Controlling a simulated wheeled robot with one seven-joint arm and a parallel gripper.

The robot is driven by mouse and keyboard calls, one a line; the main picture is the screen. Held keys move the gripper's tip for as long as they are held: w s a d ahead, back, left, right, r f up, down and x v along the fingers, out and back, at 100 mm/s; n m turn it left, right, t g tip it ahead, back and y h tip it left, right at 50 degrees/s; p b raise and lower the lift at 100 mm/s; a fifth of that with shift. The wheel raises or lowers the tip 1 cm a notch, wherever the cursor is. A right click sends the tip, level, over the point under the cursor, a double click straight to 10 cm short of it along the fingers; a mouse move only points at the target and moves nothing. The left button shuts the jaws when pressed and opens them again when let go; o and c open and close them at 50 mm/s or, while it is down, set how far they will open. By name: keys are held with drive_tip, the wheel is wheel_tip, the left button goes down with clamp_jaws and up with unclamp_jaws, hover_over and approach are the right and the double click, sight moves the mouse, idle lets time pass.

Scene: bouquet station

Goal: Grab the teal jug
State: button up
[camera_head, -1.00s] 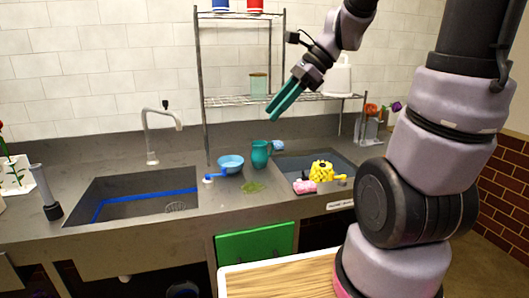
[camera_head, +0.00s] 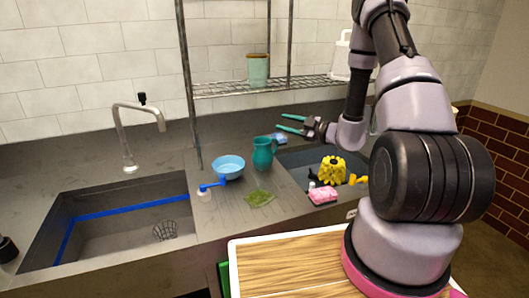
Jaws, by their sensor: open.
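The teal jug (camera_head: 264,154) stands upright on the grey counter between the two sinks, its handle toward the right. My gripper (camera_head: 287,124) has teal fingers that point left. It is open and empty, above and slightly right of the jug in the picture. I see no contact between the fingers and the jug. How far apart they are in depth I cannot tell.
A light blue bowl (camera_head: 228,167), a blue-topped dispenser (camera_head: 206,190) and green leaves (camera_head: 259,198) lie close to the jug. A yellow thing (camera_head: 331,170) and a pink sponge (camera_head: 323,195) are at the right sink. A wire shelf (camera_head: 262,87) hangs above.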

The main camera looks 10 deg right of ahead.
sight(277, 141)
drive_tip(key=f, duration=0.2)
drive_tip(key=w+f, duration=0.1)
drive_tip(key=f, duration=0.2)
drive_tip(key=a+f, duration=0.1)
drive_tip(key=f, duration=0.2)
drive_tip(key=shift+w+a+f, duration=0.1)
drive_tip(key=shift+w+f, duration=0.05)
drive_tip(key=shift+w, duration=0.1)
drive_tip(key=shift+x, duration=2.85)
clamp_jaws()
